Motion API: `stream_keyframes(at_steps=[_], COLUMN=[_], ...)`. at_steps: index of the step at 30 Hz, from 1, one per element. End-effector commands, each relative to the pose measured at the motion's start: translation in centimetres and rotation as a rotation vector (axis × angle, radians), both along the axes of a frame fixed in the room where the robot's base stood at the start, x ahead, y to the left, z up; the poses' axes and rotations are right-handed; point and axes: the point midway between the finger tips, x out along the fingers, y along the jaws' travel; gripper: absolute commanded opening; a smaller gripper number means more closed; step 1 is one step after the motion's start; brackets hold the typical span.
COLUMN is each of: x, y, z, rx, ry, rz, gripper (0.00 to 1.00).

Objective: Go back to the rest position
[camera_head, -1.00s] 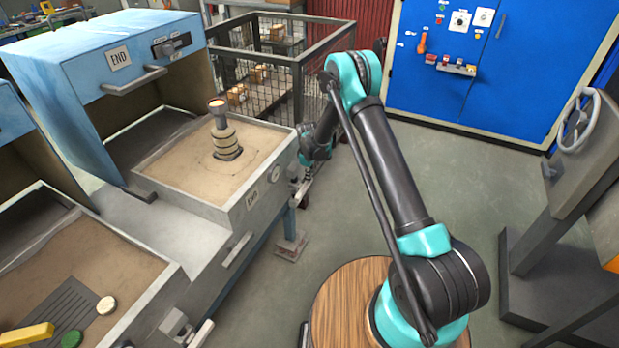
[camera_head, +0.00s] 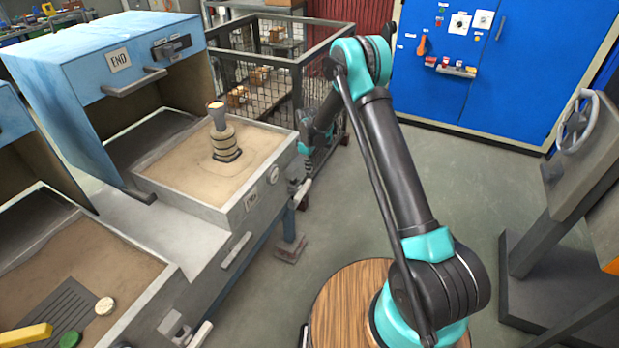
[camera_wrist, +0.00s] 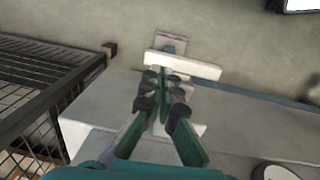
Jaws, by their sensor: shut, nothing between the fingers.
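My gripper (camera_wrist: 163,88) is shut and empty in the wrist view, its fingers close together. It appears above a pale bar (camera_wrist: 182,66) at the side of the grey casing; I cannot tell whether they touch. In the head view my arm bends down beside the sand box marked END (camera_head: 206,203), and the fingers are small and hard to make out. In that box a ringed stack (camera_head: 226,143) stands upright in the sand with a small cup-like piece (camera_head: 217,112) on top, apart from my gripper.
A wire mesh cage (camera_head: 262,80) stands close behind my gripper. A blue hood (camera_head: 105,55) rises over the sand box's back. A second sand box (camera_head: 85,250) lies at front left. A handwheel stand (camera_head: 575,170) is at right.

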Motion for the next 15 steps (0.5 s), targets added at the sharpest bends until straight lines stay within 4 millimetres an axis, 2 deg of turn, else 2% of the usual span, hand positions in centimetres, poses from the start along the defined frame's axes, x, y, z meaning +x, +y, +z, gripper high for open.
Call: stream_keyframes(at_steps=[1,6,10,15], x=[0.0,0.0,0.0,0.0], y=[0.0,0.0,0.0,0.0], z=[1.3,4.4,5.9,6.8], rx=[0.0,0.0,0.0,0.0], ry=[0.0,0.0,0.001,0.001], rz=[0.0,0.0,0.0,0.001], gripper=[0.0,0.0,0.0,0.0])
